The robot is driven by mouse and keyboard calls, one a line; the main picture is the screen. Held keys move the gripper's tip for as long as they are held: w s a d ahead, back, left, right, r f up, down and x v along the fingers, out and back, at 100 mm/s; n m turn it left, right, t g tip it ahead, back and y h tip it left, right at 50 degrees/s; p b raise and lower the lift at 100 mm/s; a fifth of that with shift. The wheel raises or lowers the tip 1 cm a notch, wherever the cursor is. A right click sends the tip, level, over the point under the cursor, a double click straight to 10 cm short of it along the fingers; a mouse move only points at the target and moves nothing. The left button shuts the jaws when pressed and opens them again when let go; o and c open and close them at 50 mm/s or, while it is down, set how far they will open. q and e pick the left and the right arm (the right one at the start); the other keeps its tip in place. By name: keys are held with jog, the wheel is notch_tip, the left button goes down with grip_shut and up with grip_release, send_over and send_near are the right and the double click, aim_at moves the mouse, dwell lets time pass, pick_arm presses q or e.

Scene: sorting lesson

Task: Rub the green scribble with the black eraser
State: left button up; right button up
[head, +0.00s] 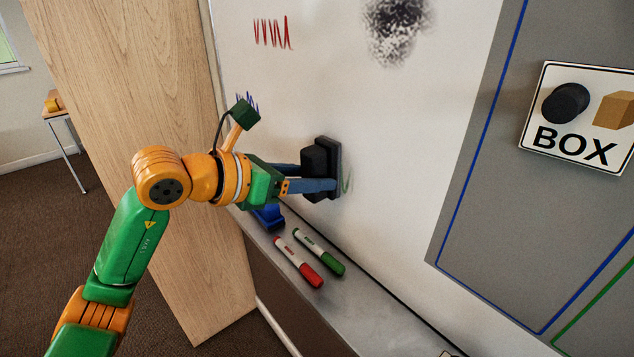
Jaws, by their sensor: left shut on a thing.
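A whiteboard (420,120) fills the middle of the head view. The black eraser (318,160) is held in my left gripper (318,172), whose two fingers are shut on it. The eraser is against the board or very close to it; I cannot tell which. A small part of the green scribble (347,180) shows just right of the eraser, and the rest is hidden behind the eraser and gripper. My right gripper is not in view.
A red marker (298,262), a green marker (319,252) and a blue object (269,216) lie on the ledge (350,300) below. A red scribble (272,33), a blue scribble (251,100) and a black smudge (396,28) mark the board. A BOX sign (582,118) hangs on the grey panel.

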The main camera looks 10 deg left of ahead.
pick_arm(q)
jog(key=shift+r+p, duration=0.45)
jog(key=shift+r, duration=0.35)
jog(key=shift+s+d+b, duration=0.3)
jog(key=shift+s+d, duration=0.85)
jog(key=shift+d, duration=0.3)
jog(key=shift+s+d+b, duration=0.35)
jog(key=shift+s+d, duration=0.8)
jog(key=shift+d, duration=0.35)
jog(key=shift+s+d+b, duration=0.3)
jog(key=shift+s+d, duration=0.85)
jog(key=shift+d, duration=0.3)
jog(key=s+a, duration=0.2)
jog(key=s+a+b, duration=0.1)
jog(key=s, duration=0.1)
jog(key=shift+s+a, duration=0.3)
jog(key=shift+a, duration=0.05)
